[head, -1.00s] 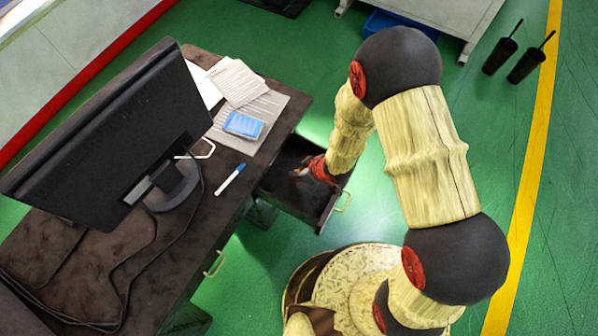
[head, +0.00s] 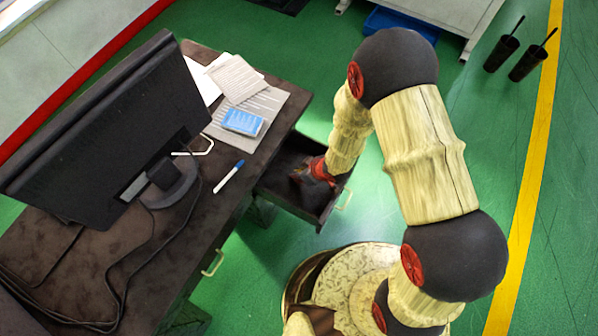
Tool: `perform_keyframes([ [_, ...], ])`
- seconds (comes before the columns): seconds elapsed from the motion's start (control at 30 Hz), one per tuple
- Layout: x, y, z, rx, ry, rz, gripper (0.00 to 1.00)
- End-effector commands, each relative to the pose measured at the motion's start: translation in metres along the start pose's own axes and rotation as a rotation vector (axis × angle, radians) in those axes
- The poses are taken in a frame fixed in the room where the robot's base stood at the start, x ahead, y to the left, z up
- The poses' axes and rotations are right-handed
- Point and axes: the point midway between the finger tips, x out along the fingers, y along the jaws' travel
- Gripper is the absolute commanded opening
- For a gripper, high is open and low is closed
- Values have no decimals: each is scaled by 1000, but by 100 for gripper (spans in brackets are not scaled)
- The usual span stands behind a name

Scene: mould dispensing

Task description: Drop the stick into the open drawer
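The open drawer (head: 284,196) is pulled out from the right side of the dark desk. My gripper (head: 301,181) is over or inside the drawer, partly hidden by my wrist and blending with the dark interior. I cannot tell whether its fingers are open or shut, or whether it holds anything. A white pen-like stick with a blue end (head: 229,176) lies on the desk top, left of the drawer.
A large black monitor (head: 110,130) stands on the desk (head: 190,245), with cables trailing. Papers (head: 262,103) and a blue box (head: 242,121) lie near the desk's far edge. Two black cylindrical holders (head: 501,53) stand on the green floor at the upper right.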

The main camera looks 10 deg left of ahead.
Motion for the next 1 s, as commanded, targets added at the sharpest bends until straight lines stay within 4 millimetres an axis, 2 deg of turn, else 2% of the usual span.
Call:
perform_keyframes([
  [0.33, -1, 0, 0, 0, 0, 0, 38],
  [0.67, -2, 0, 0, 0, 0, 0, 39],
  [0.87, -22, 1, -2, 0, 2, 2, 39],
  [1.0, -50, 2, -2, 0, 3, 3, 39],
])
